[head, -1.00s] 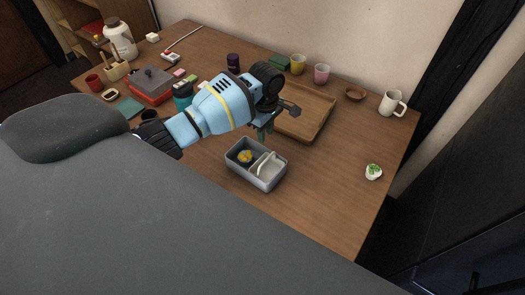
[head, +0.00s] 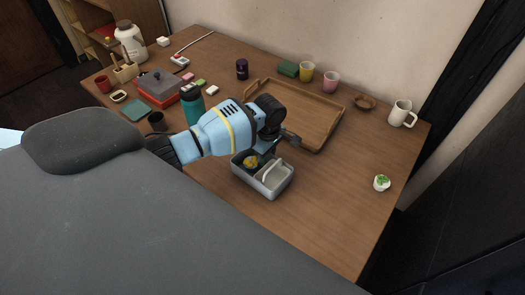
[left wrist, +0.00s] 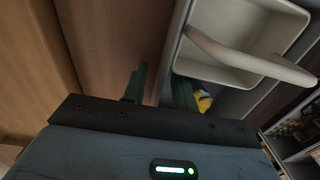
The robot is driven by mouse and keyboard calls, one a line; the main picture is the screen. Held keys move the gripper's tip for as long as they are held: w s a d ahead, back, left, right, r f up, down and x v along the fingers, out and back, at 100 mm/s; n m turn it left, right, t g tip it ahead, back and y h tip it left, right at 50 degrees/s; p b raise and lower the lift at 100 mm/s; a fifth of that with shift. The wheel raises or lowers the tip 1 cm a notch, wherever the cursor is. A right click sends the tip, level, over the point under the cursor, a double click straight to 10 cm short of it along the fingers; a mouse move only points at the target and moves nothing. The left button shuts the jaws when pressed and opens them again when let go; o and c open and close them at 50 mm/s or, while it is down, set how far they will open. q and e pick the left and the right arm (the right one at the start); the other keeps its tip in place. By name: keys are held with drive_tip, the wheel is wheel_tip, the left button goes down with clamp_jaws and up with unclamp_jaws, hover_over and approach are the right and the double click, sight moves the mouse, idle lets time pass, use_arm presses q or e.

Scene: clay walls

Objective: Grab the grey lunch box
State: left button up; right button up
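The grey lunch box (head: 262,190) sits on the wooden table near its front edge. It has a divider, a yellow item (head: 250,162) in one compartment and a pale handle-like bar (head: 274,168) over the other. My left gripper (head: 267,152) is low at the box's far side, its fingertips partly hidden in the head view. In the left wrist view the gripper (left wrist: 161,88) is open, with its two green fingers apart. The box's side wall (left wrist: 170,55) runs between them, one finger outside and one inside near the yellow item. My right gripper is not in view.
A wooden tray (head: 318,108) lies just behind the gripper. A teal bottle (head: 192,103) stands to the left of my arm. A white mug (head: 401,113) and a small white-and-green item (head: 381,183) are at the right. The table right of the box is clear.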

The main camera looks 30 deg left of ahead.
use_arm(q)
drive_tip(key=shift+c, duration=0.2)
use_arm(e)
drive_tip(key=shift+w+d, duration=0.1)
use_arm(q)
clamp_jaws()
drive_tip(key=shift+w+r, duration=0.1)
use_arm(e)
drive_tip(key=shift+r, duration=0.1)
use_arm(q)
drive_tip(key=shift+r+p, duration=0.45)
drive_tip(key=shift+r, duration=1.35)
drive_tip(key=s, duration=0.2)
drive_tip(key=s+a+p, duration=0.1)
drive_tip(key=s, duration=0.2)
drive_tip(key=s+r+p, duration=0.1)
drive_tip(key=s, duration=0.1)
drive_tip(key=shift+s+a, duration=0.15)
drive_tip(key=shift+s, duration=0.15)
drive_tip(key=s, duration=0.4)
drive_tip(key=s+a+p, duration=0.1)
drive_tip(key=s, duration=0.2)
drive_tip(key=shift+r, duration=0.1)
drive_tip(key=shift+s+a, duration=0.15)
drive_tip(key=shift+s, duration=0.5)
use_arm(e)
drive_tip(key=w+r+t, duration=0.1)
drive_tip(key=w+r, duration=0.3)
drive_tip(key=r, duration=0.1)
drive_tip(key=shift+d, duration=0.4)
